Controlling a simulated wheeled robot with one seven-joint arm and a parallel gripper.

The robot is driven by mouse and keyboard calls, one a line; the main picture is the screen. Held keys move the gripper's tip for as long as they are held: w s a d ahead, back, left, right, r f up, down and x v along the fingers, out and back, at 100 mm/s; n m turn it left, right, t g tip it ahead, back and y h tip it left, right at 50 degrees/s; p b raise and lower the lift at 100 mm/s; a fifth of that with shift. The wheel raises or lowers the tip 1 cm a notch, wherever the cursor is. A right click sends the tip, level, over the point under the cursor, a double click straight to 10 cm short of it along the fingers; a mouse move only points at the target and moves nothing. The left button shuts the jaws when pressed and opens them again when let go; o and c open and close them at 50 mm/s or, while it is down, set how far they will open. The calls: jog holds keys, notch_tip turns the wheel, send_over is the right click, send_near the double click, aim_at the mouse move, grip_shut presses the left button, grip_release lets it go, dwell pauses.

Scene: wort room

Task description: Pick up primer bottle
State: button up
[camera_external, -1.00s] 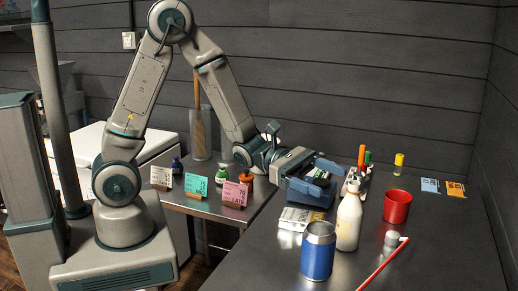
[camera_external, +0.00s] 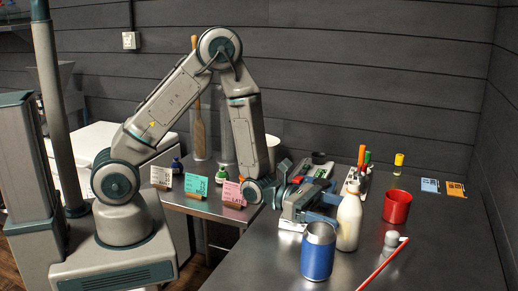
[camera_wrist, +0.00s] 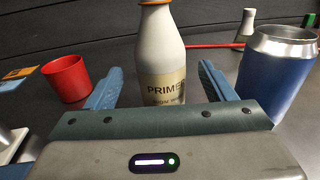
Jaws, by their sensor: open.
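The primer bottle (camera_external: 348,222) is white with a tan label reading "PRIMER" and an orange cap. It stands upright on the metal table. In the wrist view the primer bottle (camera_wrist: 161,55) sits between the two blue fingers of my gripper (camera_wrist: 160,92), and its base is hidden behind the gripper body. My gripper (camera_external: 326,212) is open and low over the table, at the left of the bottle in the external view. I cannot tell whether a finger touches the bottle.
A blue can (camera_external: 317,252) stands close to the bottle, just beyond the right finger in the wrist view. A red cup (camera_external: 397,207) stands to the right. A red stick (camera_external: 381,266) lies in front. A rack with markers (camera_external: 357,180) stands behind. Cards (camera_external: 196,184) stand left.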

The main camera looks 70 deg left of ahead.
aim_at(361, 220)
jog(key=shift+p+x, duration=0.6)
jog(key=shift+x, duration=2.35)
jog(key=c, duration=1.2)
